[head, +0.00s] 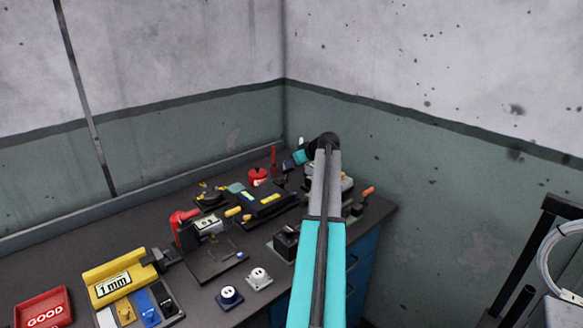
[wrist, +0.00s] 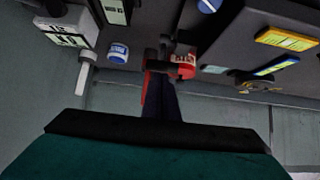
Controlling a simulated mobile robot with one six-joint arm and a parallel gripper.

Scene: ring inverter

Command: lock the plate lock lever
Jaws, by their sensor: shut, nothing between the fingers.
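A red upright lever (head: 273,156) stands at the back of the workbench near the wall corner, beside a short round red part (head: 258,176). In the wrist view a red strip (wrist: 150,92), which looks like the lever, runs alongside my fingers, with a red part (wrist: 185,66) just past the tips. My gripper (head: 287,164) is shut and empty, close to the lever; it also shows in the wrist view (wrist: 166,75). I cannot tell whether it touches the lever. My fingers hide part of the lever's base. No label marks it as the plate lock lever.
A black and yellow device (head: 265,200) and a red-handled clamp (head: 183,217) stand left of my arm. An orange-handled part (head: 367,191) is at the right bench edge. A yellow 1 mm block (head: 113,283) and a red GOOD tray (head: 43,308) are at front left.

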